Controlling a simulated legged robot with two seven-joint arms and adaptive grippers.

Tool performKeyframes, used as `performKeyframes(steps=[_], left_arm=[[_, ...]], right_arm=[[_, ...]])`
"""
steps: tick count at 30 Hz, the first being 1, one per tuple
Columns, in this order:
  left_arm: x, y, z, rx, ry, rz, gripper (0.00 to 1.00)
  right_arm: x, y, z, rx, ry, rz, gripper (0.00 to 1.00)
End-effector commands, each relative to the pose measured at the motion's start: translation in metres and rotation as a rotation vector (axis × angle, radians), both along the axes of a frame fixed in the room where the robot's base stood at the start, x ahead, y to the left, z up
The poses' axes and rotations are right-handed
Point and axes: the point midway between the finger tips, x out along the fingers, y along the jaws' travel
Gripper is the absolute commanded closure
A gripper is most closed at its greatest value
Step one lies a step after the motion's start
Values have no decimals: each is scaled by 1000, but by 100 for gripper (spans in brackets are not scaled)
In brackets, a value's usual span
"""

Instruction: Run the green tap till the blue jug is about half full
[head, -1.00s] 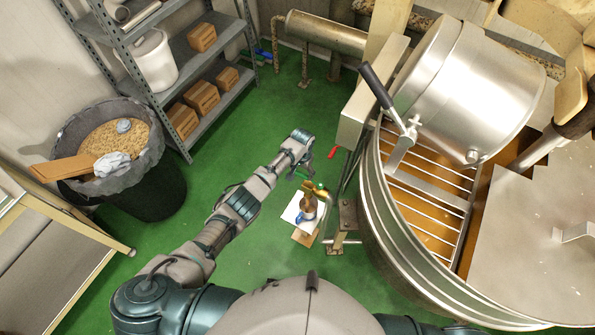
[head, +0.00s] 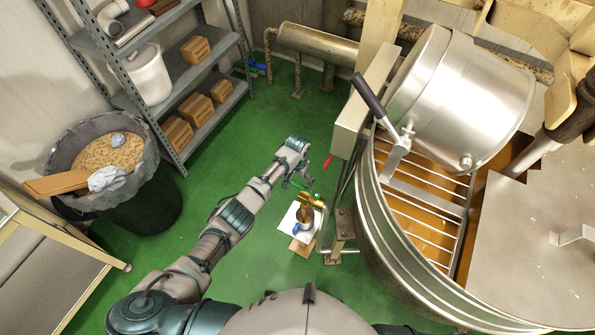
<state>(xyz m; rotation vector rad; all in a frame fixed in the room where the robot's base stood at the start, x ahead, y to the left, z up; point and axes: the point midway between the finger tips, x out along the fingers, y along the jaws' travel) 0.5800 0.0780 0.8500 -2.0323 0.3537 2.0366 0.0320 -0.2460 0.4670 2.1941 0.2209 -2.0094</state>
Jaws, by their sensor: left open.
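The brass tap (head: 313,199) with a small green handle (head: 309,184) sticks out low beside the large steel kettle. Below it is a small vessel; a blue patch (head: 297,228), probably the blue jug, shows at its lower left, beside a brown part (head: 305,215). Its liquid level is too small to tell. The vessel is over a white sheet (head: 289,217) near the floor. My left gripper (head: 301,183) is open, pointing down just left of the green handle; whether it touches the handle I cannot tell. My right gripper is out of view.
A red handle (head: 328,161) is close to the right of my left gripper. The steel kettle (head: 375,240) and its frame fill the right side. A black bin (head: 140,205) and a shelf rack (head: 165,105) stand left. Green floor (head: 225,150) between them is clear.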

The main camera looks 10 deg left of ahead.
Motion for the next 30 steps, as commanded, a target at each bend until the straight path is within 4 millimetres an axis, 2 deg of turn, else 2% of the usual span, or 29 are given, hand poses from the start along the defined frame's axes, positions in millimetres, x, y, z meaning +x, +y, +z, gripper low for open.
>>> performKeyframes(steps=[6, 13, 18, 30], left_arm=[[1, 0, 51, -1, -5, 0, 3], [2, 0, 89, 0, -3, 2, 3], [1, 0, 99, 1, 0, 2, 3], [1, 0, 99, 1, 0, 2, 3]], right_arm=[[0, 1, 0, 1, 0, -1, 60], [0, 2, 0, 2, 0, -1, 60], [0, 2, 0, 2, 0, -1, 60], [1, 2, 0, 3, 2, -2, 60]])
